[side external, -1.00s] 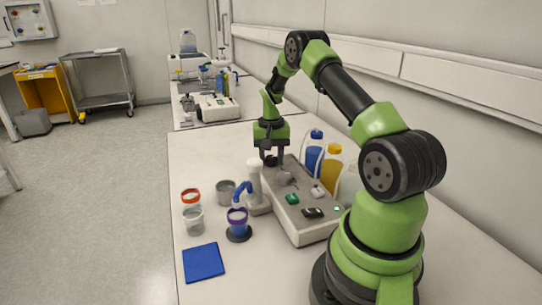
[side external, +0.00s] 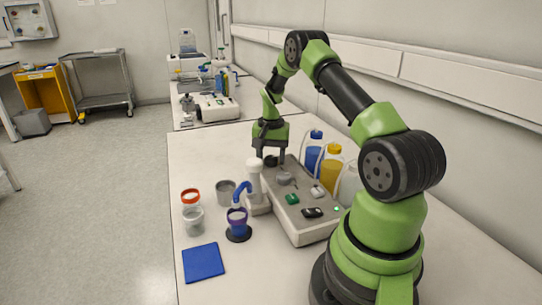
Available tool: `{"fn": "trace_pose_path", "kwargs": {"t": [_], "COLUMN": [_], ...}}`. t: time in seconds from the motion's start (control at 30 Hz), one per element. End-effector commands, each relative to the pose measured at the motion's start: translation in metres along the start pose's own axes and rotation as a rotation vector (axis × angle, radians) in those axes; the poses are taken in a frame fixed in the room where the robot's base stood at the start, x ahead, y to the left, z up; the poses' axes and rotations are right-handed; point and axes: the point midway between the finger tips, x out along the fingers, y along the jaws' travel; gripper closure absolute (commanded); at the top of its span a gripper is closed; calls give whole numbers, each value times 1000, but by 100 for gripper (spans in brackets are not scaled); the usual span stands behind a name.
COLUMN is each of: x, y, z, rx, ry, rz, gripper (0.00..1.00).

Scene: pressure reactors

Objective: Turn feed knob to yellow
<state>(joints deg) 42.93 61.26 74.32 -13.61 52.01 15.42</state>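The reactor's grey control box (side external: 306,229) stands on the bench, running from the middle towards my base. A dark round knob (side external: 270,161) is at its far end, partly hidden by my gripper. A grey knob (side external: 285,179) sits a little nearer on the same top face. I cannot read any labels, so I cannot tell for sure which is the feed knob. My gripper (side external: 271,154) points down over the far end, its fingers spread apart with the dark knob showing between them. I see no contact. A bottle of yellow liquid (side external: 331,173) stands behind the box.
A blue bottle (side external: 314,150) and a pale bottle (side external: 349,184) flank the yellow one. Jars (side external: 191,203) and a blue mat (side external: 203,262) lie further left.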

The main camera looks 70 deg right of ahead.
Motion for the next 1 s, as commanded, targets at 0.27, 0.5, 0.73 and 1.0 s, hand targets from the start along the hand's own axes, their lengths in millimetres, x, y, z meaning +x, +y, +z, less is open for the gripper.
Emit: {"fn": "trace_pose_path", "kwargs": {"t": [0.27, 0.5, 0.73, 1.0], "x": [0, -21, -67, -98], "y": [0, 0, -1, 0], "z": [-1, -1, -1, 0], "rx": [-2, -2, -2, -2], "ry": [3, 7, 8, 3], "rz": [0, -2, -3, -1], "gripper": [34, 34, 34, 34]}}
